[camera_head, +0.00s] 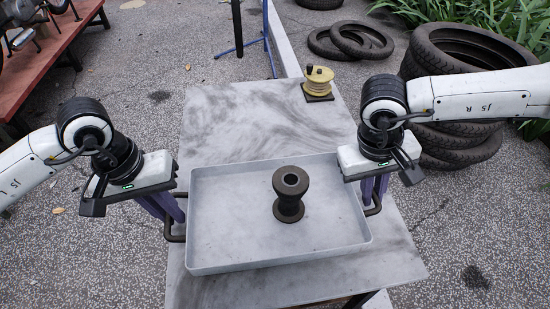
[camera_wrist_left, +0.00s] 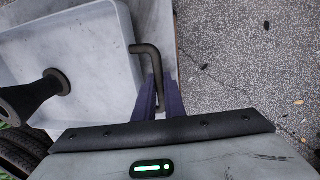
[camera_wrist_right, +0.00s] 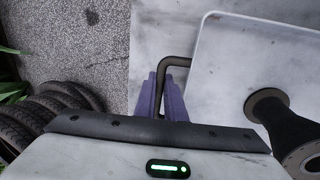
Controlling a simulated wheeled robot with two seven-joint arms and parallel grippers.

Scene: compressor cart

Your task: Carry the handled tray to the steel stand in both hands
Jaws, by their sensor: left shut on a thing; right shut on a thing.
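The pale grey handled tray (camera_head: 230,220) is over the marble-topped table (camera_head: 215,125); I cannot tell whether it touches the top. A dark spool-shaped part (camera_head: 290,198) stands upright in it. My left gripper (camera_head: 176,212) is shut on the tray's left dark handle, which also shows in the left wrist view (camera_wrist_left: 147,49). My right gripper (camera_head: 373,192) is shut on the right handle, seen between the purple fingers in the right wrist view (camera_wrist_right: 176,63). I cannot make out a thing that is surely the steel stand.
A yellow reel (camera_head: 319,88) on a dark base stands at the table's back right. Stacked tyres (camera_head: 460,135) are at right, and loose tyres (camera_head: 350,40) lie behind. A red bench (camera_head: 45,60) is at back left. Open speckled ground (camera_head: 155,60) lies left of the table.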

